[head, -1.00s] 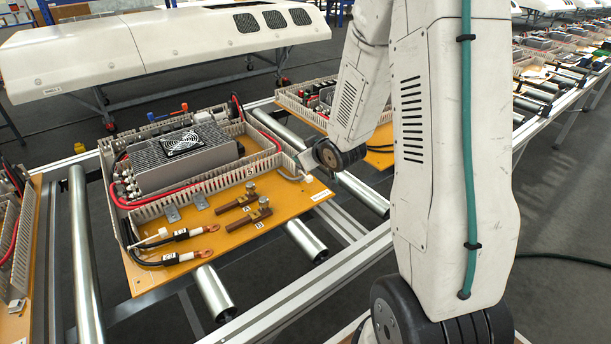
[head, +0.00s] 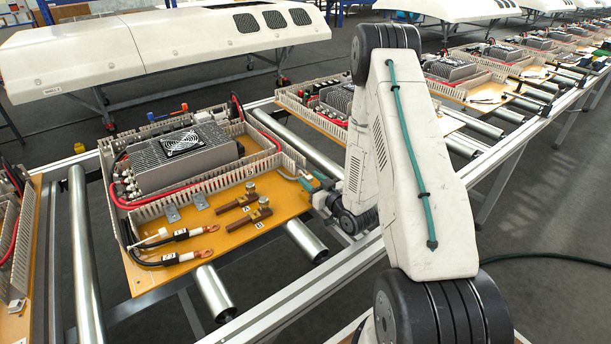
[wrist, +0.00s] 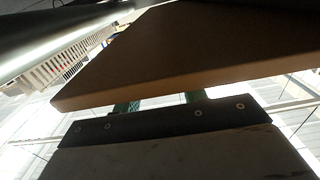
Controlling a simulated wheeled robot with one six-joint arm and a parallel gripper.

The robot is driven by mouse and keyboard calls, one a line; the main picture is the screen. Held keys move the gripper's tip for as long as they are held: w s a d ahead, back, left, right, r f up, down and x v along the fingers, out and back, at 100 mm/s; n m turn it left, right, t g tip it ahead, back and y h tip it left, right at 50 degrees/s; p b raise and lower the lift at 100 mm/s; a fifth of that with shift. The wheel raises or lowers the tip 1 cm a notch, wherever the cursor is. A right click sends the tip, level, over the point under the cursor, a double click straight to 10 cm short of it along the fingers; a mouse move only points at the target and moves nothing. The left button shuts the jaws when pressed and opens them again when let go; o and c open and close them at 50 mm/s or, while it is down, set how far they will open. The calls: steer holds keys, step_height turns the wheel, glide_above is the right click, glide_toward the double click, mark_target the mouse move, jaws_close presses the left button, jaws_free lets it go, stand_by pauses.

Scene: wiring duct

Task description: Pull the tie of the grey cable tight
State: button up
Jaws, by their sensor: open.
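The grey cable (head: 286,176) comes out of the duct at the right end of the orange board (head: 282,209) in the head view. My gripper (head: 315,183) is at that right corner, beside the cable's end, with its teal fingers showing small. In the wrist view the two green fingertips of my gripper (wrist: 161,102) stand apart, with the brown underside and edge of the board (wrist: 170,60) in front of them. Nothing shows held between the fingers.
A finned grey unit (head: 180,158) sits inside the slotted duct walls (head: 200,183). Two brown terminals (head: 245,215) and black cables with copper lugs (head: 205,229) lie on the board's front. Metal rollers (head: 306,241) and a rail (head: 345,262) run beside and below the board.

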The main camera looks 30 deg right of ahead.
steer(key=shift+w, duration=1.75)
steer(key=shift+c, duration=0.3)
